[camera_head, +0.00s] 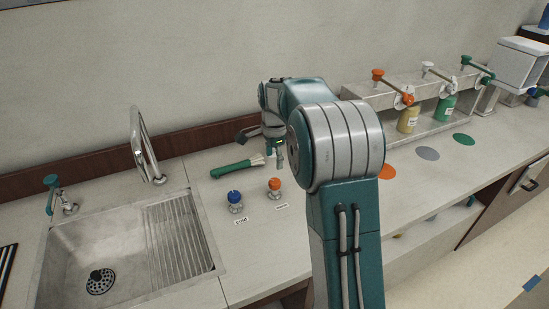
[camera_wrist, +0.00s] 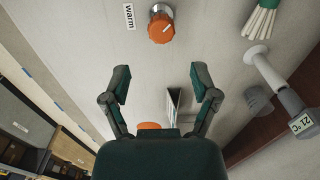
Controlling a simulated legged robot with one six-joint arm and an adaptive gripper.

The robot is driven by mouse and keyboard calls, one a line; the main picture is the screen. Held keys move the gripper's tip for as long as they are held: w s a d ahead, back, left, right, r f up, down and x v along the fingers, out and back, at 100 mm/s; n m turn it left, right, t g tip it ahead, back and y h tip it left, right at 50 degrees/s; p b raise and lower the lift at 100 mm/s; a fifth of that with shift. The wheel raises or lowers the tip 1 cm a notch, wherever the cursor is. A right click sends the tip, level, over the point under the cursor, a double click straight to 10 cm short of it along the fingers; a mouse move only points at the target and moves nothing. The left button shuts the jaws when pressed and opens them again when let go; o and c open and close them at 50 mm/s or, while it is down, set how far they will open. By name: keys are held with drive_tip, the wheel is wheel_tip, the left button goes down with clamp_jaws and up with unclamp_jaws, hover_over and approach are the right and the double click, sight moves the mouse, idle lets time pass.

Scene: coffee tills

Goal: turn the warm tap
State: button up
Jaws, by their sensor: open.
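The warm tap is a short orange knob (camera_head: 274,184) on a metal base, on the counter right of the sink. A "warm" label (camera_wrist: 129,16) lies beside it. In the head view my gripper (camera_head: 275,150) is beyond the knob, partly hidden by my arm.
A blue knob (camera_head: 234,196) with a "cold" label stands just left of the warm knob. A green-handled brush (camera_head: 232,169) lies behind them. The steel sink (camera_head: 105,285) is left. A grey device reading 21 °C (camera_wrist: 299,122) is at the wrist view's right.

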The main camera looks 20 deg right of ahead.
sight(275, 180)
drive_tip(key=shift+w+d+f, duration=0.15)
drive_tip(key=shift+f, duration=0.25)
wheel_tip(275, 180, down, 9)
drive_tip(key=shift+r, duration=0.1)
drive_tip(key=shift+m, duration=0.3)
drive_tip(key=c, duration=0.7)
